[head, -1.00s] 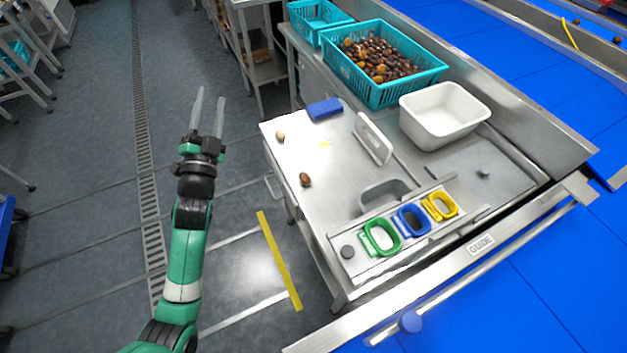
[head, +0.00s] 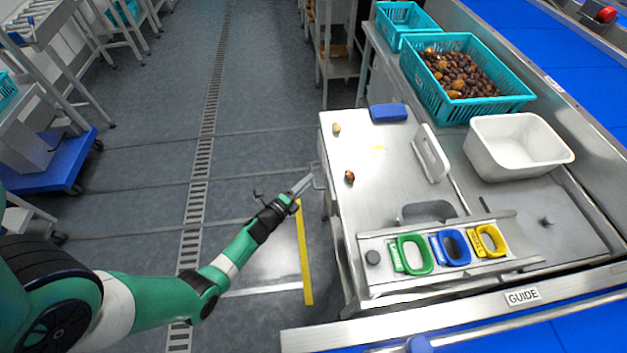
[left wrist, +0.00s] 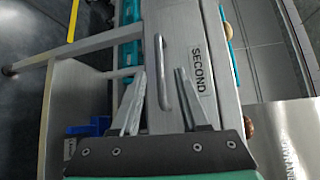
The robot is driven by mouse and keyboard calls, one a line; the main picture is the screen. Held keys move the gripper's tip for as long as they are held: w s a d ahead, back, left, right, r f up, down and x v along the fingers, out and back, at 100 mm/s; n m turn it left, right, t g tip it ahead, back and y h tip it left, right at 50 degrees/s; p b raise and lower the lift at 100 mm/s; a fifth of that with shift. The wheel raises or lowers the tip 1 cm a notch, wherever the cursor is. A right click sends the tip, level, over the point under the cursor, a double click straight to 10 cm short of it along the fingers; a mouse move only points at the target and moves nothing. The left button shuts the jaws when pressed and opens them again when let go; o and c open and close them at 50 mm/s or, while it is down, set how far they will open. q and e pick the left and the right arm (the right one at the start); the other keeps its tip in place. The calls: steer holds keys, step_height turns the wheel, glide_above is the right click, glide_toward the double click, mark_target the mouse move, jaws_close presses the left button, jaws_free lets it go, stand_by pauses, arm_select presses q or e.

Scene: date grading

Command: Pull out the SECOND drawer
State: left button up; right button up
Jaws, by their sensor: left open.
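The drawer front marked SECOND (left wrist: 205,25) fills the middle of the left wrist view. Its metal bar handle (left wrist: 161,65) runs lengthwise up the picture. My left gripper (left wrist: 160,76) is open, with one fingertip on each side of the handle's line. I cannot tell whether the fingers touch the handle or how deep they reach. In the head view my left gripper (head: 304,184) is at the left side of the steel worktop (head: 375,205), by the drawer handle (head: 318,176). My right gripper is out of view.
On the worktop are two loose dates (head: 349,176), a blue block (head: 388,113), and green, blue and yellow frames (head: 412,254). A white tub (head: 518,147) and a teal crate of dates (head: 466,76) stand farther right. Open floor (head: 270,110) lies left of the worktop.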

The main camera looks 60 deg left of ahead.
arm_select(q)
steer(key=b+x, duration=0.1)
steer(key=x, duration=0.2)
steer(key=shift+w+f, duration=0.15)
steer(key=shift+f, duration=0.05)
steer(key=shift+w+a+r, duration=0.1)
steer(key=shift+w+a, duration=0.2)
steer(key=shift+w, duration=0.15)
jaws_close()
stand_by(0.8)
